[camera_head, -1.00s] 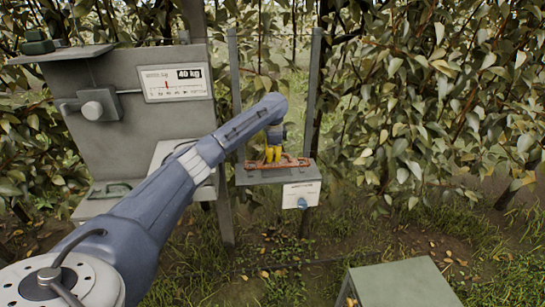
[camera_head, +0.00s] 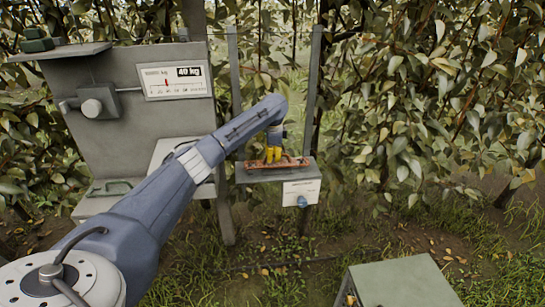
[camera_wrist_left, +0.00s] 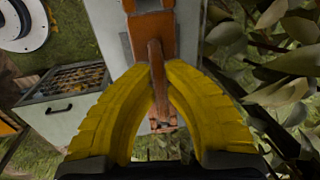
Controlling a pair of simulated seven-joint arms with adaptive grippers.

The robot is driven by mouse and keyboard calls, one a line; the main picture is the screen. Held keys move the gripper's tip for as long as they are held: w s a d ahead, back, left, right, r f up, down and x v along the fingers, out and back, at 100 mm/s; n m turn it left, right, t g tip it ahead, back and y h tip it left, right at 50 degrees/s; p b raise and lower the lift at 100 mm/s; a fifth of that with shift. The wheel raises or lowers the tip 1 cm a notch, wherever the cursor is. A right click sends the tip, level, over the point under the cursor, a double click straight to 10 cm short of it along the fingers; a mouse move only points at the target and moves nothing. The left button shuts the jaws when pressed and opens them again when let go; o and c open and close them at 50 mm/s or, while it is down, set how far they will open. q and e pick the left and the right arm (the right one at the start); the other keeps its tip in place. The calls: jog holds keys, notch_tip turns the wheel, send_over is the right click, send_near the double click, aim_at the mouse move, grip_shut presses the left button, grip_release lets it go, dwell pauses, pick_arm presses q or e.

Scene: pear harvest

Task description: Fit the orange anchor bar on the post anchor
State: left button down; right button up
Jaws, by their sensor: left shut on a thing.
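The orange anchor bar (camera_head: 291,162) lies along the top of a grey ledge (camera_head: 250,177) between two upright posts, which looks like the post anchor. My left gripper (camera_head: 273,157) points down with its yellow fingers on the bar near its middle. In the left wrist view, the fingers (camera_wrist_left: 162,72) are shut around the narrow part of the orange bar (camera_wrist_left: 157,50), which has wider ends. The fingers hide part of the bar. I cannot tell whether it is seated or just above the ledge. My right gripper is not in view.
A white label plate (camera_head: 301,187) with a blue knob (camera_head: 302,201) hangs at the ledge's front. A grey weighing stand with a 40 kg display (camera_head: 176,81) stands at left. A green-grey box (camera_head: 405,285) is at lower right. Leafy branches (camera_head: 420,120) crowd the right side.

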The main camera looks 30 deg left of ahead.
pick_arm(q)
jog(key=shift+f, duration=0.4)
dwell(0.3)
jog(key=c, duration=1.4)
grip_release()
jog(key=shift+c, duration=0.2)
